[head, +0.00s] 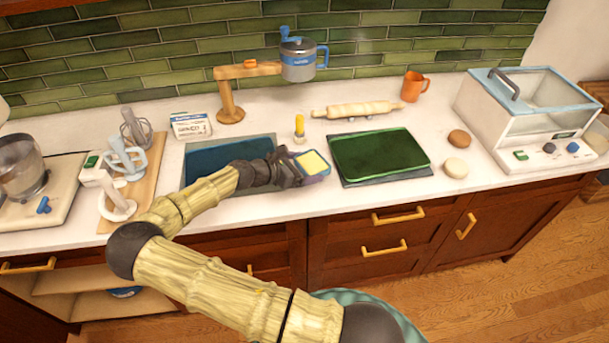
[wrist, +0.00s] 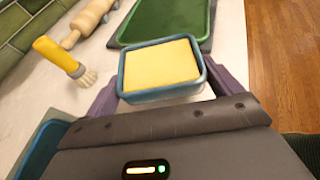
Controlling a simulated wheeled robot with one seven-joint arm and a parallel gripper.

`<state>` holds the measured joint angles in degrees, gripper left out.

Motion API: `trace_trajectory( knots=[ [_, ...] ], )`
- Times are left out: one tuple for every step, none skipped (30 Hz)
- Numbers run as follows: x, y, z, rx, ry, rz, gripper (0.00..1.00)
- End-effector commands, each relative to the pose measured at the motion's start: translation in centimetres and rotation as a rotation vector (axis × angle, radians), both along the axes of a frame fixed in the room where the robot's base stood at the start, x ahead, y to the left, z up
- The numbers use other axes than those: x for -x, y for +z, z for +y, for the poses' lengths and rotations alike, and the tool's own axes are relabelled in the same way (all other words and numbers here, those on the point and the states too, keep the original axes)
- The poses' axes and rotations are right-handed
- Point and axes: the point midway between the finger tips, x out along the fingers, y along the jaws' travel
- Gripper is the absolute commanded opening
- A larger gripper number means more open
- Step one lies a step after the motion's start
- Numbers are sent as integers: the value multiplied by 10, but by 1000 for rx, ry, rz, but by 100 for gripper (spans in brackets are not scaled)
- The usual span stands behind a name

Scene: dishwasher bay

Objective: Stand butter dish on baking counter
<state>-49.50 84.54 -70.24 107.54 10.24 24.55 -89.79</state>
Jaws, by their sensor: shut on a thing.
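The butter dish (wrist: 163,70) is a small blue-rimmed rectangular dish with a yellow block of butter in it. In the wrist view my gripper (wrist: 160,92) is shut on it, with purple fingers at its two sides. In the head view the butter dish (head: 311,162) is at the end of my arm, between the blue tray and the green tray, and looks level. My gripper (head: 298,170) is seen from the side there. The baking counter (head: 255,212) is white. I cannot tell whether the dish touches it.
A blue tray (head: 200,157) lies left and a green tray (head: 380,155) right. A yellow-handled brush (head: 299,127) and a rolling pin (head: 358,110) are behind. Two round dough pieces (head: 457,152) lie right of the green tray. The counter's front edge is close.

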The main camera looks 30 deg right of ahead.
Motion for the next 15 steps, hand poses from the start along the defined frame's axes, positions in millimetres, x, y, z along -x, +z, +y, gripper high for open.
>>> trace_trajectory(
  knots=[
    [0,0,0,1,1,0,55],
    [0,0,0,1,1,-1,55],
    [0,0,0,1,1,-1,55],
    [0,0,0,1,1,-1,55],
    [0,0,0,1,1,0,55],
    [0,1,0,1,2,-1,55],
    [0,0,1,1,2,-1,55],
    [0,0,0,1,1,0,55],
    [0,-1,0,1,1,0,55],
    [0,-3,0,2,0,1,55],
    [0,-6,0,2,0,1,55],
    [0,-10,0,2,0,1,55],
    [0,-14,-1,3,1,2,55],
    [0,-18,-1,3,1,2,55],
    [0,-23,0,3,1,2,55]
  ],
)
